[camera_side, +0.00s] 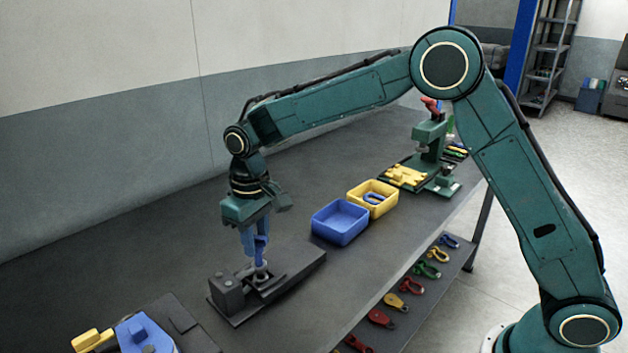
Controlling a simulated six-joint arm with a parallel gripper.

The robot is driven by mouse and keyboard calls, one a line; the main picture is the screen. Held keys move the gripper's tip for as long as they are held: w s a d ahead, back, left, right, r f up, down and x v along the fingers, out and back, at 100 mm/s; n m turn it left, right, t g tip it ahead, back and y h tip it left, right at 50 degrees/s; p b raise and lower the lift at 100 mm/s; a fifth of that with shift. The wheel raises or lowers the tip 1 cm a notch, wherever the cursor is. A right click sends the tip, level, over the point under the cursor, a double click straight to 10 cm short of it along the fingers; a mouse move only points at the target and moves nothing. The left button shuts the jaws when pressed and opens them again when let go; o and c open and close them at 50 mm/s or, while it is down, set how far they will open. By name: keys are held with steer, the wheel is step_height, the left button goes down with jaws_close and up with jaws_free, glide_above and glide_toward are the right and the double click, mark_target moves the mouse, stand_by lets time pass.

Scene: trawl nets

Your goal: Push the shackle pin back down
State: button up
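My gripper (259,262) points straight down over a dark fixture block (298,268) on the bench. Its blue fingers look close together, and their tips are at or just above a small grey metal part (262,277) in the fixture. That part may be the shackle pin, but it is too small and too covered by the fingers to be sure. I cannot tell whether the fingers grip it, touch it or stand clear. No shackle body can be made out in the fixture.
An empty blue bin (341,238) and a yellow bin (392,208) holding a blue shackle stand right of the fixture. A green press (430,155) stands farther back. Another fixture with blue and yellow parts (143,331) is at the front left. Several coloured shackles lie on the lower shelf (450,262).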

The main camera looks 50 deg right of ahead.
mark_target(257, 245)
jaws_close()
steer(key=shift+f, duration=1.6)
steer(key=shift+o, duration=2.2)
jaws_free()
steer(key=shift+r, duration=0.2)
step_height(257, 245, up, 13)
steer(key=shift+r, duration=0.2)
